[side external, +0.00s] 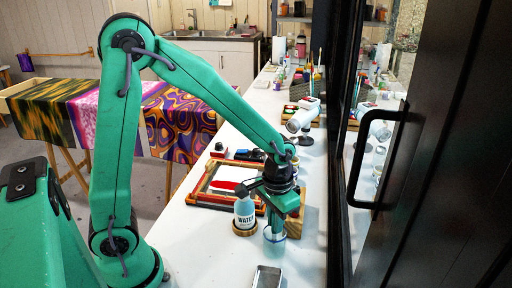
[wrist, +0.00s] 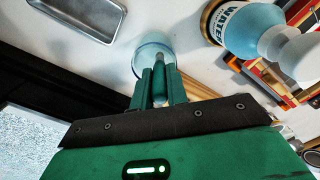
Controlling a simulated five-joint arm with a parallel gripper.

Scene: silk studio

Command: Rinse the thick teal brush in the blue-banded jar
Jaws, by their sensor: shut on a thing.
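My gripper (wrist: 160,82) is shut on the thick teal brush (wrist: 159,88), whose handle stands between the two fingers in the wrist view. The brush points down toward the blue-banded jar (side external: 274,248), a small clear glass on the white table. The jar also shows in the wrist view (wrist: 141,60), just beyond the fingertips. In the side view my gripper (side external: 273,222) is right above the jar's mouth. The brush's lower end appears to be at or inside the mouth; its depth and bristles are hidden.
A water bottle (side external: 244,213) stands on a round coaster close left of the jar. A metal tray (side external: 267,277) lies in front. A wooden printing frame (side external: 216,196) lies behind the bottle. A dark-framed glass door (side external: 338,150) borders the right side.

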